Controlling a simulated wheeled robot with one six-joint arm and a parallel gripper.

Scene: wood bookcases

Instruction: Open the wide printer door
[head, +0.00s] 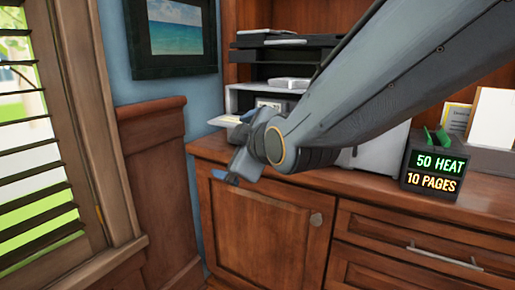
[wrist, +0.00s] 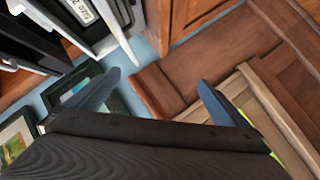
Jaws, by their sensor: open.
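The printer (head: 240,98) is a white and dark unit on the wooden counter, partly hidden behind my arm. A pale flap or tray (head: 224,121) sticks out at its lower left. In the wrist view, white and dark printer parts (wrist: 92,14) show at the upper left, with a pale panel edge near my left finger. I cannot tell for sure which part is the wide door. My gripper (head: 236,148) is in front of the printer's left side, over the counter's front edge. In the wrist view its blue fingers (wrist: 159,79) are spread, with nothing between them.
Below the counter (head: 390,188) is a wooden cabinet door (head: 265,235) with a round knob, and drawers (head: 410,250) are to its right. A sign (head: 434,174) reads "50 HEAT, 10 PAGES". Wood panelling (head: 155,190) and a shuttered window (head: 35,140) bound the left side.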

